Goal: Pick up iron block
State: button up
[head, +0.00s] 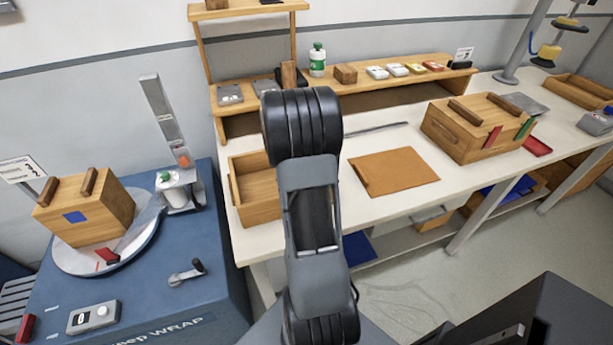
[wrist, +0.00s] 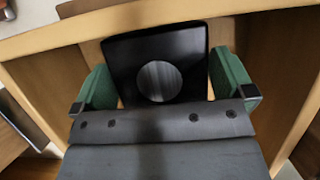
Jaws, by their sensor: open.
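In the wrist view a dark, near-black block (wrist: 158,50) with a round grey patch on its face sits inside a wooden tray (wrist: 185,15); it looks like the iron block. My gripper (wrist: 163,84) is open, with one green-padded finger on each side of the block. A narrow gap shows by each finger, and I cannot tell whether either touches it. The block's lower end is hidden behind the gripper body. In the head view my arm hides the gripper and the block. An open wooden tray (head: 250,205) shows just left of the arm on the white bench.
A brown mat (head: 394,171) lies on the bench right of my arm, with a wooden crate (head: 478,128) beyond it. A shelf (head: 385,81) with small items runs behind. On the left, a blue wrapping machine (head: 205,260) carries another wooden box (head: 84,208).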

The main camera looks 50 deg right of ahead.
jog(key=shift+c, duration=0.4)
jog(key=c, duration=1.3)
jog(key=shift+r, duration=0.1)
jog(key=shift+c, duration=0.2)
jog(key=shift+r, duration=0.1)
